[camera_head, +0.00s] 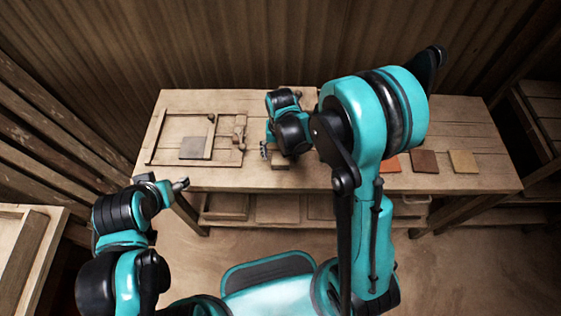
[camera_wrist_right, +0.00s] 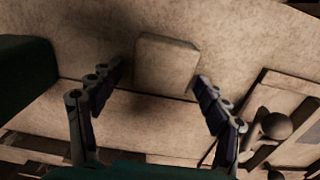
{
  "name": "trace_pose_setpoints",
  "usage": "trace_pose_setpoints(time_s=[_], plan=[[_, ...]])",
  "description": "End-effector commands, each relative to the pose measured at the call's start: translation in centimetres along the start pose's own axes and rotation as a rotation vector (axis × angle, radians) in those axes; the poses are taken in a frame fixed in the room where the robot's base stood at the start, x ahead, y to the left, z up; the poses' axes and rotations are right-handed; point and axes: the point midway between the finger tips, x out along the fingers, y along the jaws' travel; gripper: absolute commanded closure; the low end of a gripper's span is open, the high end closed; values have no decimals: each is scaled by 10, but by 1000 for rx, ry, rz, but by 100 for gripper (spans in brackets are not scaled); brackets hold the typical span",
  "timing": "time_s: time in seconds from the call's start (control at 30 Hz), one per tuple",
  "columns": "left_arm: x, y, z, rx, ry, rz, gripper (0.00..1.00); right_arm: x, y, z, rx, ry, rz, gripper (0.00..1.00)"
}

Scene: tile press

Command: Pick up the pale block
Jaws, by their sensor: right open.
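The pale block (camera_wrist_right: 167,62) lies on the wooden table in the right wrist view, between and a little beyond the two fingertips of my right gripper (camera_wrist_right: 157,75). The fingers are spread apart and do not visibly touch it. In the head view a small part of the pale block (camera_head: 279,164) shows near the table's front edge, mostly hidden by my right gripper (camera_head: 270,151) and wrist above it. My left gripper (camera_head: 168,186) is off the table's front left corner, away from the block; its finger opening is unclear.
A wooden frame (camera_head: 150,146) on the table's left holds a grey tile (camera_head: 193,148) and wooden press parts (camera_head: 239,134). Orange (camera_head: 391,164), brown (camera_head: 424,161) and tan (camera_head: 463,161) tiles lie on the right. A shelf (camera_head: 277,208) with trays is below. The table's back right is clear.

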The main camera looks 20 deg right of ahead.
Motion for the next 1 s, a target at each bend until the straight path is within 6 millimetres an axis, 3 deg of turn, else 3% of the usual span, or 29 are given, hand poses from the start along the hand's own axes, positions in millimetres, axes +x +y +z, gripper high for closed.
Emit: trace_pose_setpoints(time_s=[0.1, 0.3, 0.67, 1.0], plan=[[-1, 0, -1, 0, 0, 0, 37, -1, 0, 0, 0, 0, 0, 24], [-1, 0, -1, 0, 0, 0, 37, -2, 0, 0, 0, 0, 0, 77], [-3, 0, -2, 0, 0, 0, 37, -6, 0, 0, 0, 0, 0, 78], [-25, 0, -18, 0, 0, 0, 37, -72, 0, 0, 0, 0, 0, 78]])
